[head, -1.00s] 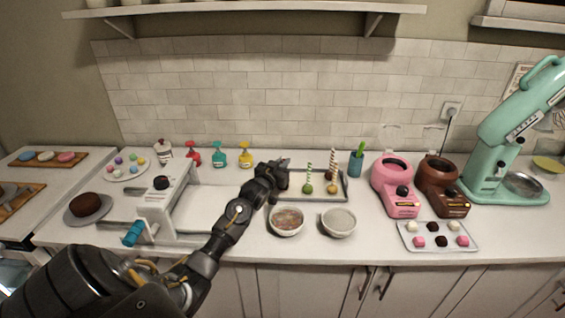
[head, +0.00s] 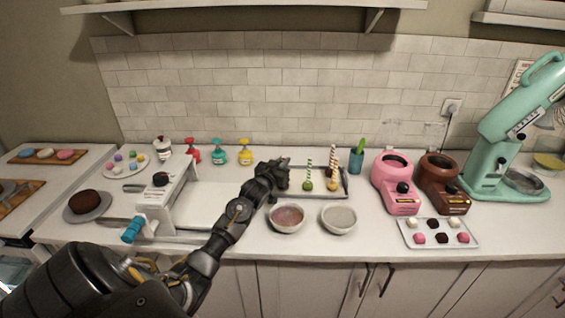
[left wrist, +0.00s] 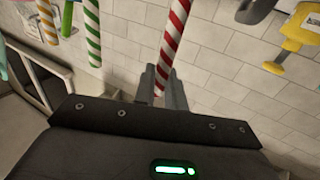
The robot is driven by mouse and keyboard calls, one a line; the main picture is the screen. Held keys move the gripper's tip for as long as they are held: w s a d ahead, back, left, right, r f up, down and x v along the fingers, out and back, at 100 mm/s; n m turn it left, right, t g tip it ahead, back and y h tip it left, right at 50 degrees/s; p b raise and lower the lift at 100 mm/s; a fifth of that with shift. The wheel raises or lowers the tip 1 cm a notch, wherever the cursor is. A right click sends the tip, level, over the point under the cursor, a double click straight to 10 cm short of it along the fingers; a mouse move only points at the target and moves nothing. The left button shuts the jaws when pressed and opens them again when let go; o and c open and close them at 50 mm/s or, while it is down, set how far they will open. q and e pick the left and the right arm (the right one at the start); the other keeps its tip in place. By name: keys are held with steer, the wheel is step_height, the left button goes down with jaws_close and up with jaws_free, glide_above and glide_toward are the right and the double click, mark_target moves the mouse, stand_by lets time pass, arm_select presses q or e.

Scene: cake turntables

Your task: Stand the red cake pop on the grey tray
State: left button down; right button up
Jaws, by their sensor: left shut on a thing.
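My left gripper (head: 283,173) is shut on the red-and-white striped stick of the red cake pop (left wrist: 176,40), between its fingers in the left wrist view. The pop's ball is outside that view, and the gripper hides the pop in the head view. The gripper is at the left end of the grey tray (head: 347,186); I cannot tell whether the pop touches the tray. A green-striped cake pop (head: 308,175) and an orange-striped one (head: 333,170) stand upright on the tray, right of the gripper. My right gripper is not in view.
Two bowls (head: 287,228) (head: 339,230) stand in front of the tray. A blue cup (head: 356,163) and a pink melter (head: 397,185) are to its right. Colored bottles (head: 245,157) stand behind left, and a grey-white slicer-like frame (head: 166,195) is left of my forearm.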

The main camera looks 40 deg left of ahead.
arm_select(q)
steer(key=c, duration=1.4)
jaws_free()
steer(key=shift+o, duration=0.2)
steer(key=shift+r, duration=0.1)
steer(key=shift+r, duration=0.35)
steer(key=s+d+r+b, duration=0.3)
steer(key=s+d+r, duration=0.5)
steer(key=s+r, duration=0.3)
steer(key=shift+d+r, duration=0.3)
steer(key=shift+r, duration=0.25)
